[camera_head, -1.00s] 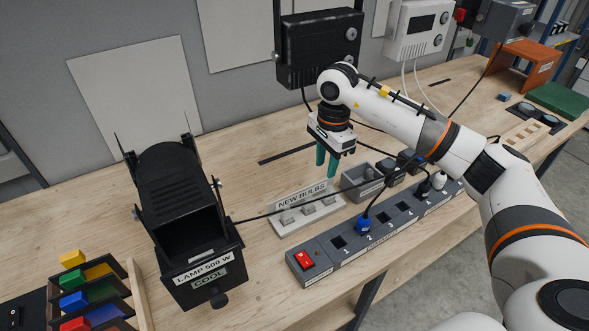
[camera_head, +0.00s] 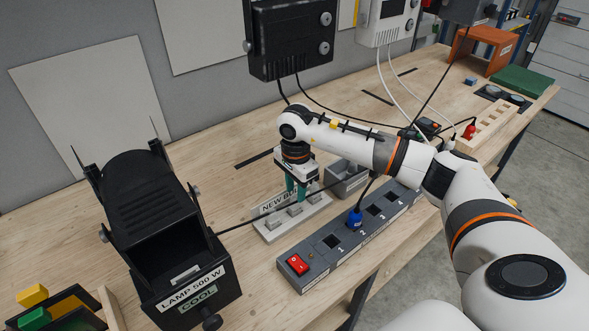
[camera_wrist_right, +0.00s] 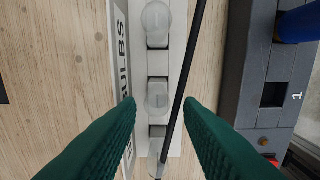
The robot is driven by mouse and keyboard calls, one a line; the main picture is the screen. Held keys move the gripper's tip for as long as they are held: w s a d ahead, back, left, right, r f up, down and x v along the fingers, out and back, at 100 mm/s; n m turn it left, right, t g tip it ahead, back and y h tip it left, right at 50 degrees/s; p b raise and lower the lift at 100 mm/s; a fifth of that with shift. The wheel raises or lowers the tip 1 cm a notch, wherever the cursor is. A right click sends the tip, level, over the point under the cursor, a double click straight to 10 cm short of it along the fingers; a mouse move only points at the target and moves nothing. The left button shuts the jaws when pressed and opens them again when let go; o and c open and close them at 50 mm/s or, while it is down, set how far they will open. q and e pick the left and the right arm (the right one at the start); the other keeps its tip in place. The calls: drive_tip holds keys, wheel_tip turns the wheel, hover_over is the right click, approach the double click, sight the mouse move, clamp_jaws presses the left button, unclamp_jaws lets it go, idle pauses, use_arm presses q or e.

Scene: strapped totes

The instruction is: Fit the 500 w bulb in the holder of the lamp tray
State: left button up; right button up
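The NEW BULBS rack (camera_head: 268,233) is a pale block holding several small clear bulbs, which also show in the wrist view (camera_wrist_right: 156,22). My right gripper (camera_head: 297,189) points down over it, open and empty. In the wrist view its green fingers (camera_wrist_right: 160,106) lie either side of a middle bulb (camera_wrist_right: 158,97), apart from it. Wattage marks on the bulbs are too small to read. The black lamp (camera_head: 150,205), labelled LAMP 500 W and COOL, stands at left with its front box open. A pale piece (camera_head: 186,274) shows inside; no bulb is discernible there. My left gripper is not in view.
A black cable (camera_wrist_right: 185,85) runs between my fingers, above the rack. The power strip (camera_head: 330,243) with a red switch and blue plug (camera_head: 354,217) lies right of the rack. A grey bin (camera_head: 345,182) stands behind. Coloured blocks (camera_head: 33,295) sit front left.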

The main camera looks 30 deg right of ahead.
sight(295, 195)
wheel_tip(295, 195, down, 4)
drive_tip(key=shift+w+a+f+p, duration=0.1)
drive_tip(key=shift+w+a+p, duration=0.05)
drive_tip(key=shift+p, duration=0.4)
drive_tip(key=shift+f, duration=0.75)
drive_tip(key=shift+c, duration=0.3)
clamp_jaws()
drive_tip(key=shift+r+p, duration=1.1)
drive_tip(key=shift+r, duration=0.95)
